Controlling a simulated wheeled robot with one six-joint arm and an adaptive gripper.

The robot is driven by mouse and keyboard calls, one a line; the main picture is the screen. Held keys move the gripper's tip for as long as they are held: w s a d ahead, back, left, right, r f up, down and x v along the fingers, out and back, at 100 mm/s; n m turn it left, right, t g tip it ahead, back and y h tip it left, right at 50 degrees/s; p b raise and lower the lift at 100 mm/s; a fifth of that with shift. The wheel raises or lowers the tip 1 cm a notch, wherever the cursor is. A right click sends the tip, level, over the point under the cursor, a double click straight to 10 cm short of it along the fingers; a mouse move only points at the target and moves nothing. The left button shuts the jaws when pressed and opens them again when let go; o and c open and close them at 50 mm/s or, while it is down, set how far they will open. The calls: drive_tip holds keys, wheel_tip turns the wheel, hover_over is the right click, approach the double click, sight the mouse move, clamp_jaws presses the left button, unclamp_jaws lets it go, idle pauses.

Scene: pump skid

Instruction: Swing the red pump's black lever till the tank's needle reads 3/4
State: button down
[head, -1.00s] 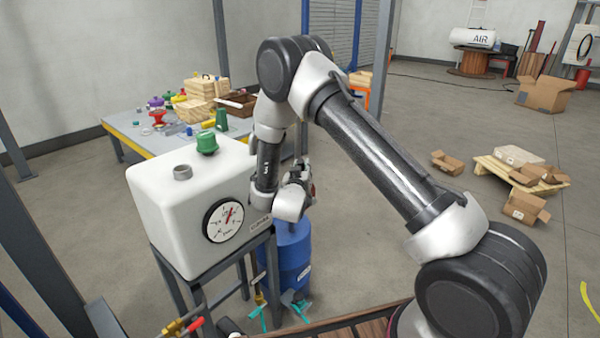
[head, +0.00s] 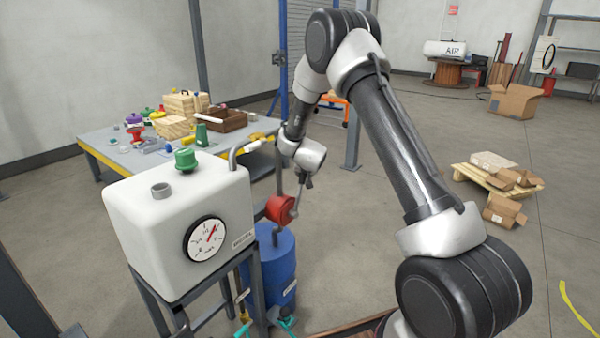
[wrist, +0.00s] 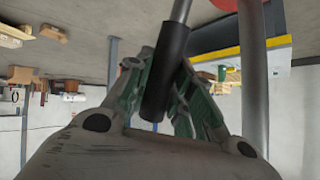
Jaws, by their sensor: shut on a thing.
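The red pump (head: 281,208) sits on top of the blue drum (head: 276,268), right of the white tank (head: 170,215). Its black lever grip (wrist: 167,75) is between my gripper's fingers (wrist: 160,88) in the wrist view, with a grey rod running on from it. My gripper (head: 307,179) is shut on the lever, above and right of the pump in the head view; its fingers are small there. The tank's round gauge (head: 206,240) faces me. Its red needle points up and leans right; its marks are too small to read surely.
A cluttered table (head: 115,150) stands behind. A pallet with boxes (head: 490,180) lies to the right. Open floor lies between.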

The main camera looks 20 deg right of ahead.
drive_tip(key=shift+w+d+f, duration=0.15)
drive_tip(key=shift+w+d, duration=0.1)
drive_tip(key=shift+d, duration=0.05)
drive_tip(key=c, duration=1.2)
unclamp_jaws()
drive_tip(key=shift+c, duration=0.2)
drive_tip(key=v, duration=1.2)
drive_tip(key=shift+w+d, duration=0.1)
drive_tip(key=shift+d, duration=0.1)
